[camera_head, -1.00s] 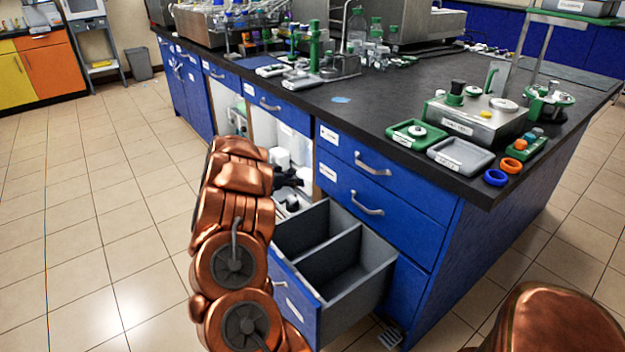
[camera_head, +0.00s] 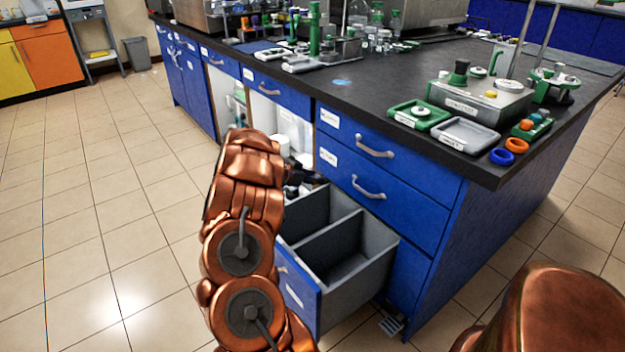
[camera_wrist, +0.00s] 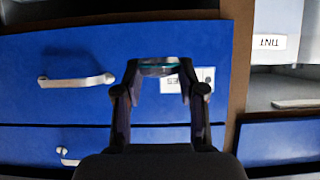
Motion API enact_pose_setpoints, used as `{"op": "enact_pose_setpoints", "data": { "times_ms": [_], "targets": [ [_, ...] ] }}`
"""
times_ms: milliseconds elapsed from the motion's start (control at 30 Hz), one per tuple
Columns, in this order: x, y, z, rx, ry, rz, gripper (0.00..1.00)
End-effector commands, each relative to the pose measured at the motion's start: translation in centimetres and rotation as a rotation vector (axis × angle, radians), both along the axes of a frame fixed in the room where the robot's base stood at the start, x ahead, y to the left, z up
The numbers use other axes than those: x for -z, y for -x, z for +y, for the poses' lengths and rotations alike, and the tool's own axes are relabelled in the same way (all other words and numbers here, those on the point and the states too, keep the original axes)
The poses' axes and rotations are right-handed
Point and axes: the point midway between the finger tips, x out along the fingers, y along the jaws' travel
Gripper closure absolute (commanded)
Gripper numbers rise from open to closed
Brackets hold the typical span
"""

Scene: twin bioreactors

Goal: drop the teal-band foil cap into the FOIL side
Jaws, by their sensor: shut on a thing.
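In the wrist view my gripper (camera_wrist: 160,72) is shut on the foil cap (camera_wrist: 158,66), a small silvery disc with a teal edge held between the fingertips. In the head view my gripper (camera_head: 300,180) is dark and partly hidden behind my copper arm; the cap cannot be made out there. An open grey drawer (camera_head: 378,262) with a divider (camera_head: 330,238) forming two compartments stands below and to the right of my gripper. No label reading FOIL can be made out on either compartment.
Blue closed drawers (camera_head: 385,160) stand beside and above the open one. Open cupboard shelves (camera_head: 265,118) lie behind my gripper. A label, seen inverted, hangs by a shelf (camera_wrist: 272,43) in the wrist view. The black bench top (camera_head: 350,100) carries trays and instruments. The tiled floor at left is clear.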

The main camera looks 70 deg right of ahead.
Motion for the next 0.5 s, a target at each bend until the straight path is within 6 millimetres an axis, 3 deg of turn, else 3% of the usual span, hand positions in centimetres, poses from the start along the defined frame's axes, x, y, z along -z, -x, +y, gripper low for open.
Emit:
{"op": "enact_pose_setpoints", "data": {
  "times_ms": [33, 200, 500],
  "targets": [
    [1.0, 0.0, 0.0, -0.001, 0.001, 0.0, 0.74],
    [2.0, 0.0, 0.0, -0.001, 0.001, 0.0, 0.74],
    [2.2, 0.0, 0.0, 0.0, 0.0, -0.001, 0.74]
  ]
}}
